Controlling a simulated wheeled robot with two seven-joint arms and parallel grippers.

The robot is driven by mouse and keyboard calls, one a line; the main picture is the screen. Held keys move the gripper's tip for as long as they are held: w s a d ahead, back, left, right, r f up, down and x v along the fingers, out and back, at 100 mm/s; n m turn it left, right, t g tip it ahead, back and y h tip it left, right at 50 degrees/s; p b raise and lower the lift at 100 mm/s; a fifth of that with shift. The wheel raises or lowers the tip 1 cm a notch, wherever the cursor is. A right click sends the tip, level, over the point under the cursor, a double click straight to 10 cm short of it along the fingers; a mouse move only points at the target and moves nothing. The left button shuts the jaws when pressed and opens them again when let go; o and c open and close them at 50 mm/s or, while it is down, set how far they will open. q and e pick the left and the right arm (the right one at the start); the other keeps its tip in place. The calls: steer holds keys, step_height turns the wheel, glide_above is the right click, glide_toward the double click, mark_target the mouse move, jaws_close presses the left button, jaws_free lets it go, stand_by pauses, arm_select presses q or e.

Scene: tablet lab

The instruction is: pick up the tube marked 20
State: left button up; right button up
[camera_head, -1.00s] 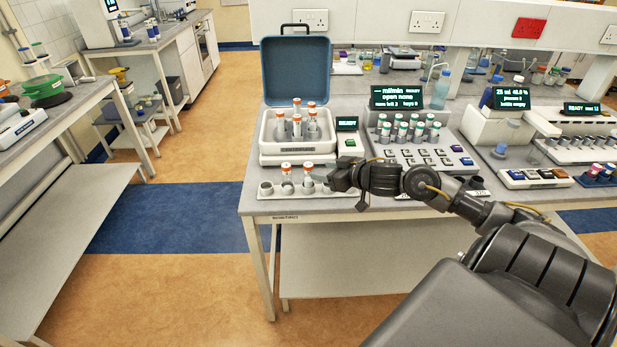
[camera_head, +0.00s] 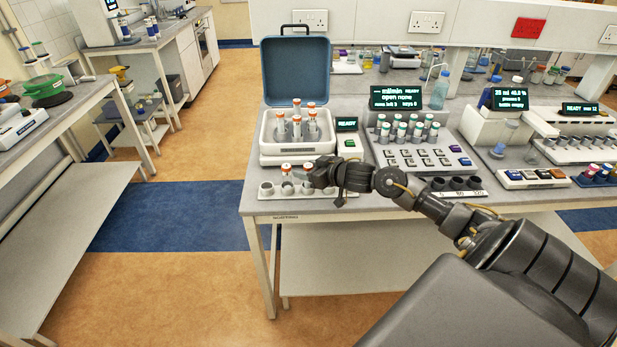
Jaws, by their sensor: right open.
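Two orange-capped tubes stand upright in the front white rack (camera_head: 266,194), a left tube (camera_head: 286,172) and a right tube (camera_head: 306,186). Several more orange-capped tubes (camera_head: 297,128) stand in the open centrifuge (camera_head: 268,147) behind. The numbers on the tubes are too small to read, so I cannot tell which is marked 20. My right gripper (camera_head: 314,174) is open, low over the rack, with its fingertips at the right tube and partly covering it. I cannot tell whether it touches the tube. My left gripper is not in view.
The centrifuge's blue lid (camera_head: 296,70) stands open at the back. A keypad unit (camera_head: 425,157) with green-capped tubes is to the right of my gripper. An empty dark-holed rack (camera_head: 458,188) lies in front of it. The table's front edge runs close below the racks.

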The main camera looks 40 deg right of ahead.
steer(key=shift+c, duration=0.3)
steer(key=c, duration=1)
